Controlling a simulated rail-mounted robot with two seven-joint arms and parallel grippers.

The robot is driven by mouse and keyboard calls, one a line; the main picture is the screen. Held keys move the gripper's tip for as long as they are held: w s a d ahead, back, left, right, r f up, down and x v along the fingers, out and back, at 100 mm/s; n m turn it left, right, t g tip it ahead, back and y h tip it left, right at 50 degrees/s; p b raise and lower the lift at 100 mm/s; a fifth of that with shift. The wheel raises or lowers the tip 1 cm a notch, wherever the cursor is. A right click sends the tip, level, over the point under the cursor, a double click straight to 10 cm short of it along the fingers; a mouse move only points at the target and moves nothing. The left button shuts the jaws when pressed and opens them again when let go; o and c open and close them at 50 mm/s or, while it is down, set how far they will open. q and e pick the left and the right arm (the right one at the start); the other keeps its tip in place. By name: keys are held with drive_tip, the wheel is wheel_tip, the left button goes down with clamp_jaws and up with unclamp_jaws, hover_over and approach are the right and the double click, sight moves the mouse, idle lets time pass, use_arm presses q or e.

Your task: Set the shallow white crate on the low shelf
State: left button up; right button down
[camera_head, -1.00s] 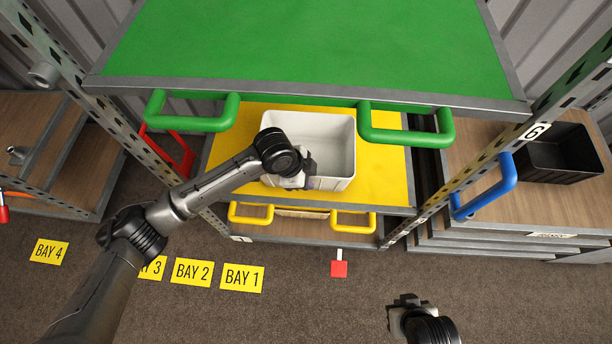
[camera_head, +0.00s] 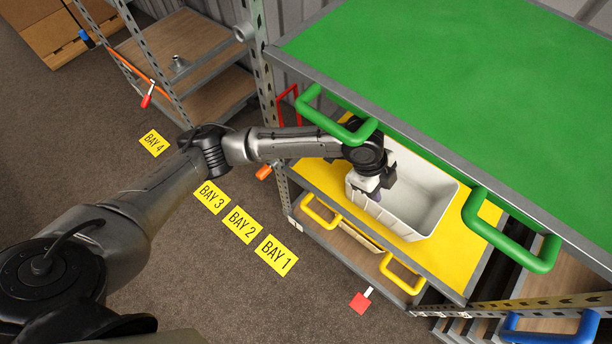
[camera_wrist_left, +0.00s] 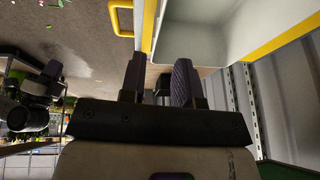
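The shallow white crate (camera_head: 425,190) stands on the yellow shelf (camera_head: 455,262), partly under the green upper shelf. It also shows at the top of the left wrist view (camera_wrist_left: 245,25). My left gripper (camera_head: 374,194) is at the crate's near left side, partly hiding that wall. In the left wrist view its two dark fingers (camera_wrist_left: 158,78) are apart, with the crate's wall edge seen just beyond and between their tips. I cannot tell whether they touch it. My right gripper is out of view.
The green shelf (camera_head: 470,80) with green handles overhangs my left wrist and the crate. Yellow handles (camera_head: 400,275) stick out at the front. A metal upright (camera_head: 262,65) stands at left. Bay labels (camera_head: 277,256) lie on open floor.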

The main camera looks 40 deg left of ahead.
use_arm(q)
drive_tip(key=s+d+f+n+t+h, duration=0.1)
drive_tip(key=s+d+f+n+t, duration=0.1)
drive_tip(key=s+f+n, duration=0.6)
drive_tip(key=s+a+f+n+y, duration=0.2)
drive_tip(key=s+a+n, duration=0.2)
drive_tip(key=s+a, duration=0.4)
drive_tip(key=s+a+f+n+y, duration=0.2)
drive_tip(key=s+a+n+y, duration=0.1)
drive_tip(key=s+a, duration=0.5)
drive_tip(key=s+n, duration=0.1)
drive_tip(key=s, duration=0.2)
drive_tip(key=shift+s+a+f, duration=0.15)
drive_tip(key=shift+s+f, duration=0.25)
drive_tip(key=shift+o, duration=0.7)
wheel_tip(320, 180, up, 46)
drive_tip(key=p, duration=4.5)
drive_tip(key=shift+f, duration=0.25)
